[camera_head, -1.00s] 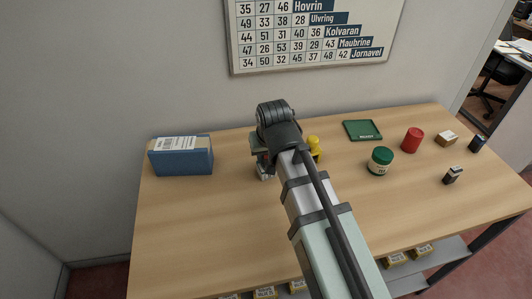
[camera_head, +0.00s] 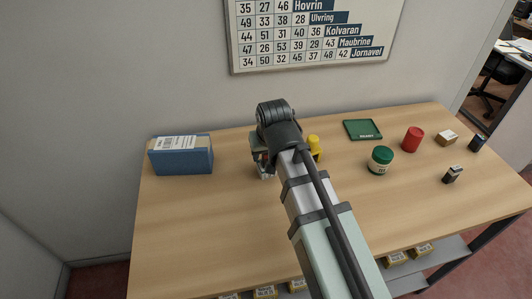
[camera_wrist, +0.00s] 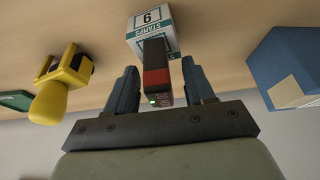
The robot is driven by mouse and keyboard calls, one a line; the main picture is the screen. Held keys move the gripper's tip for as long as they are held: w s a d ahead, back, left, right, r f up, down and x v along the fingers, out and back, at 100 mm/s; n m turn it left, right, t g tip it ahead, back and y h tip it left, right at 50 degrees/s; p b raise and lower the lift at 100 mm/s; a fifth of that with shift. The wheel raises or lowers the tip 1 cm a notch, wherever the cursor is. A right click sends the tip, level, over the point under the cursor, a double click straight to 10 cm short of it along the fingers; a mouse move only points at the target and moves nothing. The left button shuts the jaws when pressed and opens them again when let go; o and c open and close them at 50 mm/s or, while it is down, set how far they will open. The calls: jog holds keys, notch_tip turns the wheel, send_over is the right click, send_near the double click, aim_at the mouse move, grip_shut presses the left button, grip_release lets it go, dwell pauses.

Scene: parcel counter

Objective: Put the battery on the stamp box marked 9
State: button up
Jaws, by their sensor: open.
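The stamp box marked 9 (camera_wrist: 150,22), white and teal, stands on the table in the wrist view. The battery (camera_wrist: 156,76), dark with a red band and a small green light, is between my fingers, with its far end at the box's top face. In the head view my gripper (camera_head: 263,161) is over the table left of centre, and my arm hides most of the box and battery.
A blue parcel (camera_head: 182,158) stands to the left. A yellow stamper (camera_head: 314,146) is close on the right. Further right are a green tray (camera_head: 362,129), green-lidded jar (camera_head: 380,161), red can (camera_head: 412,139), cardboard box (camera_head: 447,138) and two small dark items. The front left table is clear.

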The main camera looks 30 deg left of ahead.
jog(key=v, duration=1.2)
